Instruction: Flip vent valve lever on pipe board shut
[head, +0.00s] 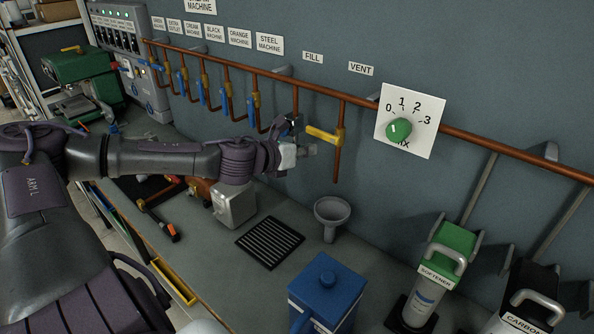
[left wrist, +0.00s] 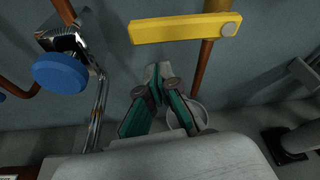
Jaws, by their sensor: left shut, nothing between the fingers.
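The yellow vent valve lever (head: 322,135) sits on the vent drop pipe (head: 337,166), under the VENT label (head: 360,68). It points left, crosswise to the pipe. It also shows at the top of the left wrist view (left wrist: 182,28), with its round pivot at the right end. My left gripper (head: 310,149) is shut and empty, just below and left of the lever. In the left wrist view its closed fingertips (left wrist: 158,78) show below the lever, with a small gap apparent. My right gripper is in neither view.
A chrome fitting with a blue knob (left wrist: 62,73) is close left of my gripper. The copper pipe (head: 470,139) runs along the wall, with a mix dial (head: 399,129) at right. A grey funnel (head: 332,211) stands below. A blue canister (head: 327,285) and softener bottle (head: 449,250) stand nearer.

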